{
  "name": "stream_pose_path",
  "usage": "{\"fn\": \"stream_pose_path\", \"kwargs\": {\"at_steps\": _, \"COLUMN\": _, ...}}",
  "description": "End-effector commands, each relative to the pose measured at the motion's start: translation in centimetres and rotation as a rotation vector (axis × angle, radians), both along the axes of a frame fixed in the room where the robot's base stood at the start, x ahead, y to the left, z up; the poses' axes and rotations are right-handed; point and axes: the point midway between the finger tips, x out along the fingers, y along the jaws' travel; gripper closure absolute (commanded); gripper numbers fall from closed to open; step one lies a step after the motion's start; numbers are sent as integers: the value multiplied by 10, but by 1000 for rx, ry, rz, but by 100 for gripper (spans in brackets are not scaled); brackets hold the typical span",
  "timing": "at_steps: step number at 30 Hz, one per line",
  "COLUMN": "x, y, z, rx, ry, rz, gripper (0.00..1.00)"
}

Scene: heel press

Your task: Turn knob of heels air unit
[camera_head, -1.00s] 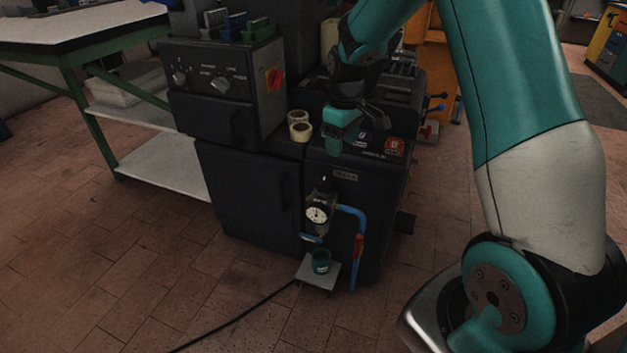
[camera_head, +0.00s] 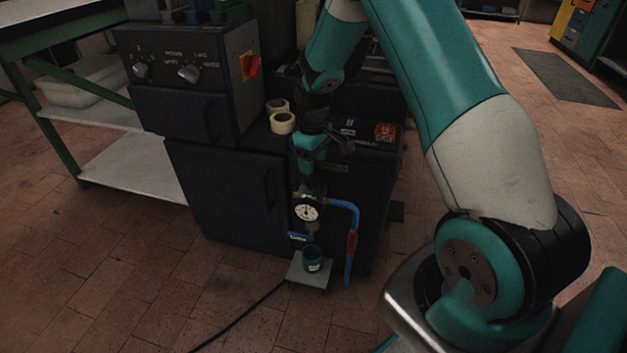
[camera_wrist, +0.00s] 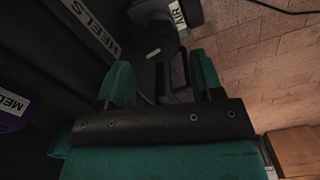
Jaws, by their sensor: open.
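The heels air unit (camera_head: 307,212) is on the front of the dark machine, with a round white-faced gauge and a blue pipe at its right. In the wrist view its dark round knob (camera_wrist: 157,38) shows a small white mark, by a label reading AIR (camera_wrist: 178,14). My gripper (camera_wrist: 161,62) is open and empty, and the knob lies just beyond its fingertips, roughly between them. In the head view my gripper (camera_head: 310,168) is directly above the gauge, and the knob is hard to make out there. A HEELS label (camera_wrist: 92,25) is on the machine.
Two tape rolls (camera_head: 282,122) lie on the machine top, left of my arm. A green-framed bench (camera_head: 75,140) stands at left. The floor in front is clear apart from a black cable (camera_head: 240,318).

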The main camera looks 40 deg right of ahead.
Motion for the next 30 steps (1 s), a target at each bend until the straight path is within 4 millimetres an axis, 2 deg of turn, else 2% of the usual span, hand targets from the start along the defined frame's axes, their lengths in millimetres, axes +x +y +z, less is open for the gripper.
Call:
{"fn": "stream_pose_path", "kwargs": {"at_steps": 1, "x": 0, "y": 0, "z": -14, "rx": 1, "ry": 1, "rz": -1, "gripper": 40}}
{"fn": "stream_pose_path", "kwargs": {"at_steps": 3, "x": 0, "y": -1, "z": -27, "rx": 1, "ry": 1, "rz": -1, "gripper": 40}}
{"fn": "stream_pose_path", "kwargs": {"at_steps": 9, "x": 0, "y": -2, "z": -50, "rx": 0, "ry": 0, "rz": -4, "gripper": 40}}
{"fn": "stream_pose_path", "kwargs": {"at_steps": 21, "x": 0, "y": -2, "z": -56, "rx": -1, "ry": -1, "rz": -3, "gripper": 40}}
{"fn": "stream_pose_path", "kwargs": {"at_steps": 24, "x": 0, "y": -2, "z": -56, "rx": -1, "ry": -1, "rz": -3, "gripper": 63}}
{"fn": "stream_pose_path", "kwargs": {"at_steps": 26, "x": 0, "y": -2, "z": -56, "rx": -1, "ry": -1, "rz": -3, "gripper": 74}}
{"fn": "stream_pose_path", "kwargs": {"at_steps": 30, "x": 0, "y": -2, "z": -55, "rx": 0, "ry": -1, "rz": -5, "gripper": 74}}
